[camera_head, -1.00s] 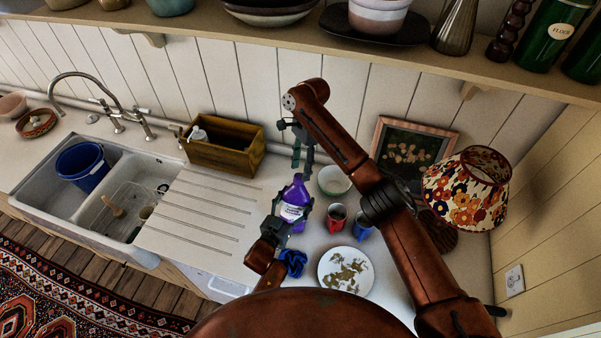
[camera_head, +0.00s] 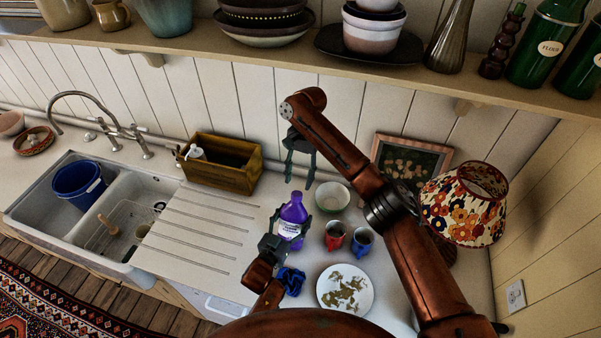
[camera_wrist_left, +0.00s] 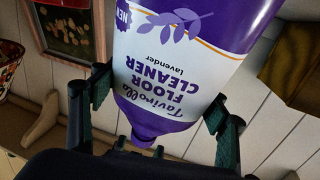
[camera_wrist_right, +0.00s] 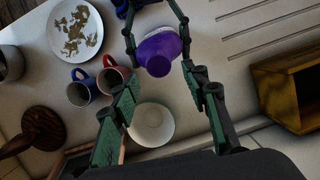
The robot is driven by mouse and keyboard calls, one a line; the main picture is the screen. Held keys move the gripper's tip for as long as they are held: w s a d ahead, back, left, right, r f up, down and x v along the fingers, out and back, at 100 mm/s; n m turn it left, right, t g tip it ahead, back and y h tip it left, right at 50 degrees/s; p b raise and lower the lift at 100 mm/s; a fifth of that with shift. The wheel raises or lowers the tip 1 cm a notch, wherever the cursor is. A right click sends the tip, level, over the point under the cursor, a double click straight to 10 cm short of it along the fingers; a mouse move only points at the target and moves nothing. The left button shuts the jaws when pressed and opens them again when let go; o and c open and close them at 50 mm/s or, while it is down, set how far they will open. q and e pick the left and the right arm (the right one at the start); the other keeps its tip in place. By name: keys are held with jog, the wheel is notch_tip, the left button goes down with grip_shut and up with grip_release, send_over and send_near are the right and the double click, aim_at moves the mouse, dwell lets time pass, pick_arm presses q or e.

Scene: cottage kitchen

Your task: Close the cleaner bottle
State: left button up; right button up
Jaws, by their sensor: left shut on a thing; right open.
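The purple floor cleaner bottle (camera_head: 290,224) stands about upright on the counter. My left gripper (camera_head: 289,219) is shut around its upper body; the left wrist view shows the label (camera_wrist_left: 180,60) upside down between the fingers. The bottle's purple top (camera_head: 295,197) faces my right gripper (camera_head: 299,181), which is open and empty, just above and behind it. In the right wrist view the purple top (camera_wrist_right: 158,55) lies just beyond the open fingertips, not between them. I cannot tell whether a cap is on the bottle, and I see no loose cap.
A white bowl (camera_head: 333,197), a red mug (camera_head: 334,236), a blue mug (camera_head: 362,241) and a stained plate (camera_head: 345,290) crowd the right. A dark blue thing (camera_head: 291,281) lies in front. A wooden box (camera_head: 228,178) stands behind the clear drainboard (camera_head: 192,235). The shelf (camera_head: 340,80) hangs above.

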aim_at(297, 193)
pick_arm(q)
jog(key=shift+r, duration=0.1)
pick_arm(e)
jog(key=n, duration=0.6)
jog(key=r+n, duration=0.1)
jog(key=n, duration=0.5)
jog(key=r+n, duration=0.1)
jog(key=n, duration=0.6)
jog(key=shift+w+d+r, duration=0.1)
jog(key=shift+w+d, duration=0.2)
jog(key=shift+x, duration=4)
